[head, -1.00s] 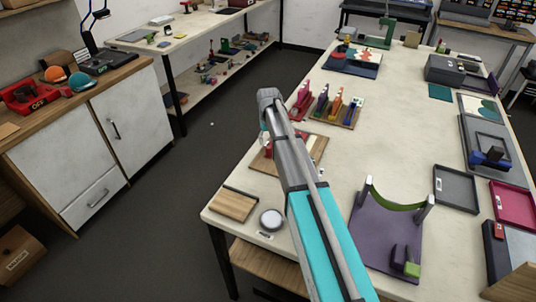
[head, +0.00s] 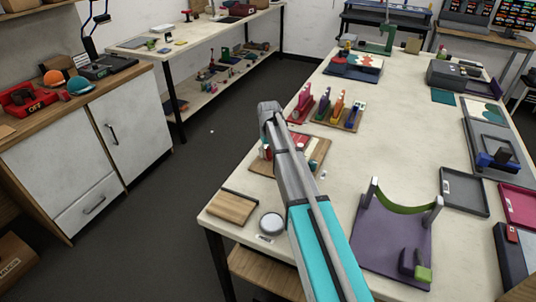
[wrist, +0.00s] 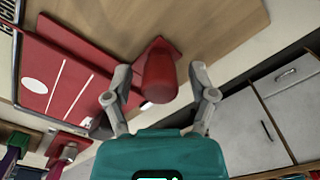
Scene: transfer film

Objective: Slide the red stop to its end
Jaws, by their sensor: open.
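The red stop (wrist: 160,72) shows in the wrist view as a rounded red post on a flat red base, on a wooden board (wrist: 235,25). My gripper (wrist: 160,88) is open, with one finger on either side of the post. A gap shows at the right finger; I cannot tell whether the left finger touches. A red panel with white lines and a white oval (wrist: 75,85) lies left of the post. In the head view the board (head: 318,152) is partly hidden behind my arm, as is most of my gripper.
A rack of coloured clips (head: 340,112) stands behind the board. A small wooden tray (head: 233,206) and a round silver-rimmed disc (head: 271,224) lie near the table's front left edge. A purple stand with a green arc (head: 390,240) is at the right. The table's middle is clear.

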